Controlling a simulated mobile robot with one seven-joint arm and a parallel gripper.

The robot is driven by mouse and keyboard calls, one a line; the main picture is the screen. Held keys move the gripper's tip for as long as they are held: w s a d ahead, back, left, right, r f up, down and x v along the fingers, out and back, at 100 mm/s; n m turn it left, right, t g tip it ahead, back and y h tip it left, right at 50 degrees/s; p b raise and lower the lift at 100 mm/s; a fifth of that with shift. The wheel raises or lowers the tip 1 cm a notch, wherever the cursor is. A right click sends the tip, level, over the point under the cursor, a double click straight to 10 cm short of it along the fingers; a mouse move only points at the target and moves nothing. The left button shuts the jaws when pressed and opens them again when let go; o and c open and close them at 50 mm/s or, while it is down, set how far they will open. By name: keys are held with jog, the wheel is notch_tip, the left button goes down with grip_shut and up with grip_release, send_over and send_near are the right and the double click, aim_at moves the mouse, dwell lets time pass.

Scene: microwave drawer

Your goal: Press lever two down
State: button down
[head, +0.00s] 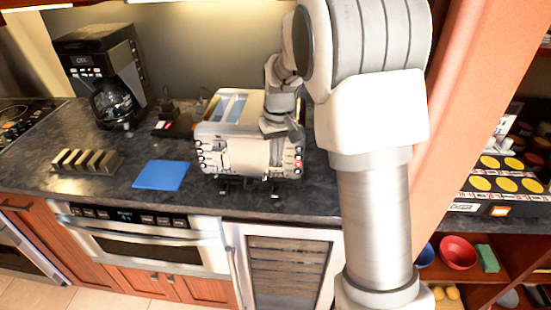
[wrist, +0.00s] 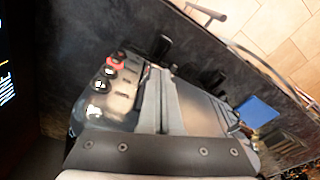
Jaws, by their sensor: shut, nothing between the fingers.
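A silver toaster (head: 232,140) stands on the dark counter with two slots on top and knobs on its front. Two small dark levers, a left one (head: 222,184) and a right one (head: 275,186), stick out low at its front. In the wrist view the front fills the middle, with one dark lever (wrist: 160,46) near the red-ringed knob and another dark lever (wrist: 211,78) farther along. No label shows which is lever two. My gripper (head: 280,127) is shut and empty over the right part of the toaster; its fingertips are hard to make out. Contact with a lever cannot be seen.
A blue board (head: 162,175) lies left of the toaster, with a slotted block (head: 87,160) beyond it. A coffee maker (head: 104,75) stands at the back left. An orange upright panel (head: 455,110) and shelves are at the right. The counter in front of the toaster is narrow.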

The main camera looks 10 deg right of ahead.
notch_tip(320, 180, down, 3)
jog(key=shift+r+b, duration=0.1)
jog(key=shift+b, duration=0.55)
jog(key=shift+r, duration=0.35)
jog(key=s, duration=0.1)
jog(key=s+r, duration=0.1)
jog(key=s, duration=0.1)
jog(key=shift+d, duration=0.2)
notch_tip(320, 180, up, 17)
jog(key=s+p, duration=0.1)
jog(key=p, duration=0.1)
jog(key=shift+s+r, duration=0.15)
jog(key=shift+s, duration=0.2)
jog(key=shift+s+d, duration=0.1)
